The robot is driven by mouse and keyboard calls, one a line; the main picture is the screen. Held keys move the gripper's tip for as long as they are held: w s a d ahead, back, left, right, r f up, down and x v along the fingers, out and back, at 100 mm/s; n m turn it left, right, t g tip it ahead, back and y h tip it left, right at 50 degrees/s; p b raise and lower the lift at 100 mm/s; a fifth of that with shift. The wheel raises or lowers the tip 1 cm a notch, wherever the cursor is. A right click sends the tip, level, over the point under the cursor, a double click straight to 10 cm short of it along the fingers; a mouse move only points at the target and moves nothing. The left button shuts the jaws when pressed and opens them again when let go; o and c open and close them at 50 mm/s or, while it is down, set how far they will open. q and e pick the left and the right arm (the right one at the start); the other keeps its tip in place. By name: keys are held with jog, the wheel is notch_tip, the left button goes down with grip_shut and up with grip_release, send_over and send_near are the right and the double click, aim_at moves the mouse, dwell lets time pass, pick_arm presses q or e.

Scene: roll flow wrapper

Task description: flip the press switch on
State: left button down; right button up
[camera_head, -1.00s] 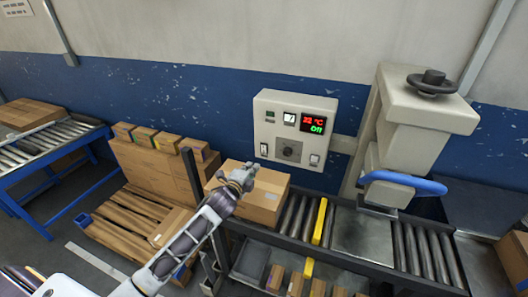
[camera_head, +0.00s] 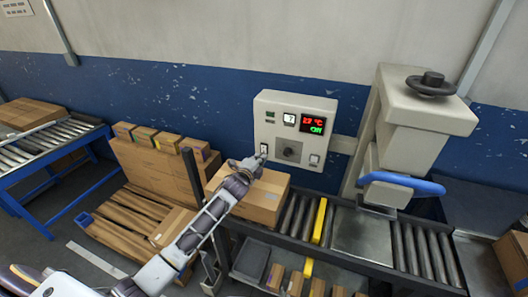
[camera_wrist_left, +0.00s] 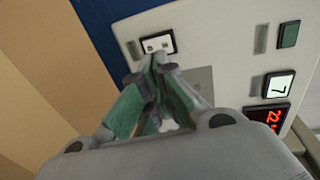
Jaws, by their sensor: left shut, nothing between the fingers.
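The pale control panel (camera_head: 295,110) stands behind the conveyor. Its display (camera_head: 313,124) shows red digits with a green "On" below. A white switch (camera_head: 264,148) is at the panel's lower left, and a similar switch (camera_head: 314,160) is at its lower right. My left gripper (camera_head: 261,157) is shut and empty, its tips at the lower-left switch. In the left wrist view, the closed fingertips (camera_wrist_left: 158,62) are right beside that switch (camera_wrist_left: 157,45); I cannot tell whether they touch it. My right gripper is not in view.
A cardboard box (camera_head: 262,199) is below my gripper on the roller conveyor (camera_head: 293,215). The press (camera_head: 412,130) with a blue handle (camera_head: 402,182) stands at right.

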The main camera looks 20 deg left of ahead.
aim_at(268, 146)
pick_arm(q)
jog(key=shift+w+d+r+p, duration=0.1)
jog(key=shift+w+p, duration=0.1)
jog(key=shift+w, duration=1.05)
jog(key=shift+w+r+p, duration=0.1)
jog(key=shift+w+p, duration=0.05)
jog(key=shift+w, duration=1.1)
jog(key=shift+w+r+p, duration=0.3)
jog(key=shift+w+p, duration=0.1)
jog(key=shift+w, duration=0.2)
jog(key=shift+s+f, duration=0.1)
jog(key=shift+f, duration=0.05)
